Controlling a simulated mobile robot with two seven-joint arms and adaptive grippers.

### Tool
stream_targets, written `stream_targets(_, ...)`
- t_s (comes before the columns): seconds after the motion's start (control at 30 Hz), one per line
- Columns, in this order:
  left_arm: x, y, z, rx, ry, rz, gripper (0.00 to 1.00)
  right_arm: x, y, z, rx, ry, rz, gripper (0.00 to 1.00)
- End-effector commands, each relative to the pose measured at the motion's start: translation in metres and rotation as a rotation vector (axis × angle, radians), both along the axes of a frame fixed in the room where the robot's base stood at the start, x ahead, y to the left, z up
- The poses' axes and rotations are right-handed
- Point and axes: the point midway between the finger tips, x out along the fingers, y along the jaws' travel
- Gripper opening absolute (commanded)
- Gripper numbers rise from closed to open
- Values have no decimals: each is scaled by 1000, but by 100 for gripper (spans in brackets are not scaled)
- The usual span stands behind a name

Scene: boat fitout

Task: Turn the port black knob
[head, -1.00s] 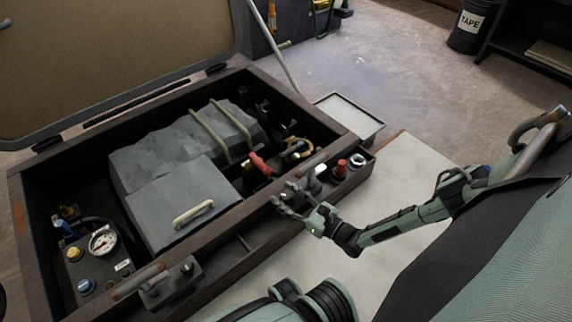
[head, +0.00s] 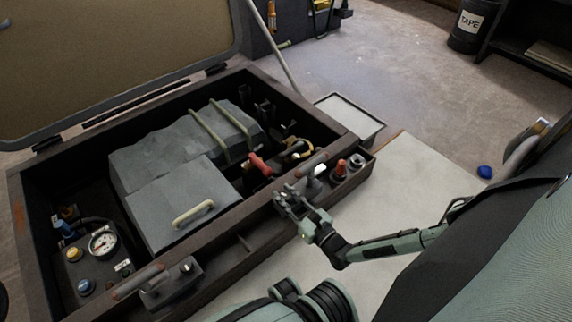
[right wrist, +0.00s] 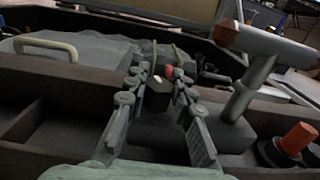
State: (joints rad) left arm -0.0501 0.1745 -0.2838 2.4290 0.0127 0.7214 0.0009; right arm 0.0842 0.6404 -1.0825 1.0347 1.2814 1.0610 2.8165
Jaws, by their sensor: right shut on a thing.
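My right gripper (head: 288,196) is at the front rim of the open locker, beside a grey lever handle (head: 314,161). In the right wrist view, my right gripper (right wrist: 160,88) has its fingers on both sides of a small black knob (right wrist: 158,97) with a pale mark, and is shut on it. The fingers largely hide this knob in the head view. Another dark knob (head: 187,267) sits on a similar block with a lever at the front left of the rim. My left gripper is not in view.
An orange-red knob (head: 340,169) stands just right of my right gripper. The locker (head: 240,235) holds a grey engine cover (head: 175,200), a red-handled part (head: 259,164) and a gauge (head: 102,243). Its lid (head: 110,60) stands open at the back left.

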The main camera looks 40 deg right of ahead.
Motion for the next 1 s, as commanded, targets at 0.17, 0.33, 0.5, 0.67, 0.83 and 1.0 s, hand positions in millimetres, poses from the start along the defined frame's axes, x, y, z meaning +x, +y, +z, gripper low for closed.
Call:
stream_targets(0.17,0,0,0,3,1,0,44,0,5,0,9,0,-119,0)
stream_targets(0.33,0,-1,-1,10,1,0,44,0,2,1,4,0,-185,0)
stream_targets(0.5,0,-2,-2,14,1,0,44,0,1,0,1,1,-195,0)
stream_targets(0.67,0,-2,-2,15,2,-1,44,0,1,0,1,2,-194,0)
stream_targets(0.83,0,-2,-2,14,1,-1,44,0,1,0,0,2,-194,42)
stream_targets(1.0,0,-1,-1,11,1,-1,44,0,0,0,0,2,-194,45)
